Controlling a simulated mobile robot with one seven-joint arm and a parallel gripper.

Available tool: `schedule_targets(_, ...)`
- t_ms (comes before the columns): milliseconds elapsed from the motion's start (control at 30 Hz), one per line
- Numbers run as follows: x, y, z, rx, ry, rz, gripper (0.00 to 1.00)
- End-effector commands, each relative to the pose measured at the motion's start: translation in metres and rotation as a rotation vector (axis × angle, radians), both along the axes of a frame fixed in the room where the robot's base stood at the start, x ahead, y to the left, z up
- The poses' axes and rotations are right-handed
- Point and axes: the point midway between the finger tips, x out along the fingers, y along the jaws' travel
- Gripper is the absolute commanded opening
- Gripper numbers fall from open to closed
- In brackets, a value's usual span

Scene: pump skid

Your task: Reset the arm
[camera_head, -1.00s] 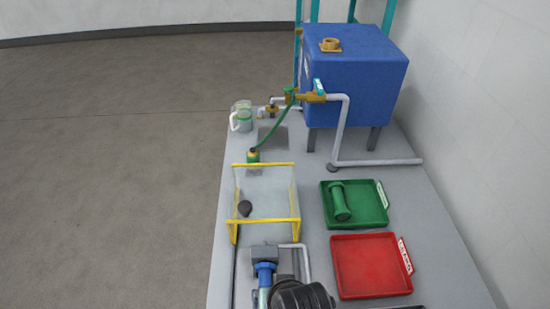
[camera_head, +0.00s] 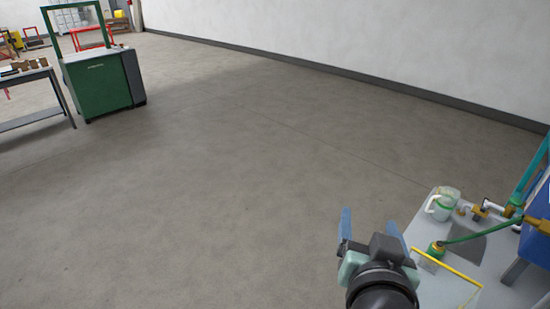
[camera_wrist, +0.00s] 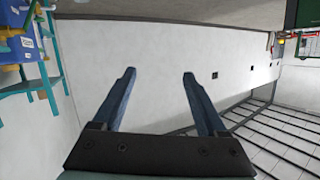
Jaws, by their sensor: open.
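My gripper (camera_head: 369,226) is raised at the lower right of the head view, beside the left edge of the grey skid top (camera_head: 480,270). In the wrist view my gripper (camera_wrist: 160,78) shows two blue fingers spread apart with nothing between them. The wrist view looks out across the room, with a white wall (camera_wrist: 160,55) beyond the fingers.
A green cabinet (camera_head: 98,82) and a table (camera_head: 28,78) stand far left. The floor between is clear.

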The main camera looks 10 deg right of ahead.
Motion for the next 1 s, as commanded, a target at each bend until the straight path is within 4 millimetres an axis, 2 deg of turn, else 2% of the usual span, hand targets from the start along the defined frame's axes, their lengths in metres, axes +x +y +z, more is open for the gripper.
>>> schedule_targets(33,0.011,0.016,0.038,-0.049,-0.093,0.039,0.75)
schedule_targets(133,0.020,0.047,0.108,-0.134,-0.278,0.100,0.75)
schedule_targets(233,0.016,0.081,0.177,-0.206,-0.468,0.157,0.75)
schedule_targets(300,0.005,0.105,0.223,-0.250,-0.604,0.192,0.75)
schedule_targets(400,-0.017,0.134,0.278,-0.294,-0.779,0.228,0.75)
schedule_targets(500,-0.041,0.155,0.318,-0.323,-0.919,0.248,0.75)
schedule_targets(600,-0.060,0.167,0.341,-0.338,-1.010,0.259,0.75)
schedule_targets(700,-0.069,0.172,0.352,-0.346,-1.053,0.263,0.75)
schedule_targets(1000,-0.071,0.173,0.353,-0.347,-1.059,0.264,0.75)
